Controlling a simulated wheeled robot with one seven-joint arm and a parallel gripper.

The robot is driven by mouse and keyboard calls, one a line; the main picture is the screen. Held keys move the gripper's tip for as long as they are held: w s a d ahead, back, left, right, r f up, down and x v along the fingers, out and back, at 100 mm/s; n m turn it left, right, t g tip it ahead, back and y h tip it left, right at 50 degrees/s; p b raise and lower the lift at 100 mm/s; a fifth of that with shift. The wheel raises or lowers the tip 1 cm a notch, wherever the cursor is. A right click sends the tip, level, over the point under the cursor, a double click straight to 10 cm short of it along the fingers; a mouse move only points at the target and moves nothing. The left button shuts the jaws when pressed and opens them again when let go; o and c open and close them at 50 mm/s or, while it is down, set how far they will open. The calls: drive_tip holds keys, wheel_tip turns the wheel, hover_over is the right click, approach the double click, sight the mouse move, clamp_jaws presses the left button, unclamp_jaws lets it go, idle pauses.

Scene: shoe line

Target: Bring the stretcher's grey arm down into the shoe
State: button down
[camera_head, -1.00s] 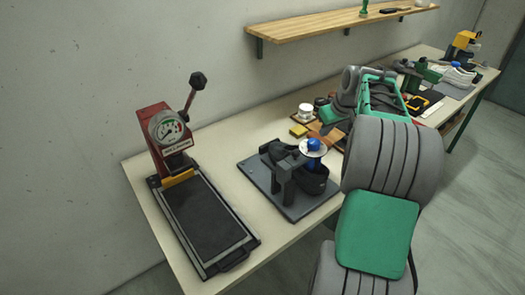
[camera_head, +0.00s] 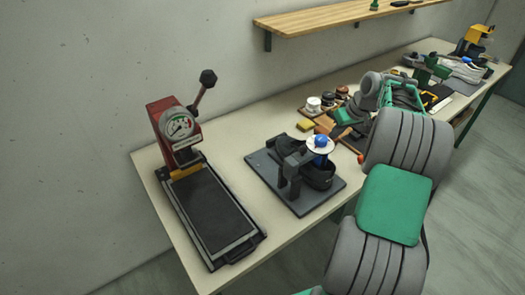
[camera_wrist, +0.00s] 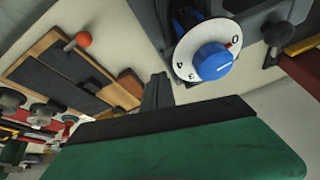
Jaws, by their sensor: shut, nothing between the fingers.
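The stretcher stands on a dark grey base plate (camera_head: 330,197) in the middle of the near bench. Its grey arm (camera_head: 294,160) rises in front of a black shoe (camera_head: 319,177) and partly hides it. I cannot tell whether the arm reaches into the shoe. A white dial (camera_head: 312,146) with a blue knob (camera_head: 320,141) sits above the shoe; in the wrist view the blue knob (camera_wrist: 212,62) is large at the top, with the white dial (camera_wrist: 185,68) around it. My gripper (camera_head: 340,120) is shut and empty, behind and right of the dial, apart from it.
A wooden shelf (camera_head: 330,17) hangs on the wall above.

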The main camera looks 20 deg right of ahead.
drive_tip(key=s+d+r+p, duration=0.1)
drive_tip(key=d+r+p, duration=0.3)
drive_tip(key=d+r, duration=0.3)
drive_tip(key=shift+d+r, duration=0.25)
drive_tip(key=shift+d, duration=0.95)
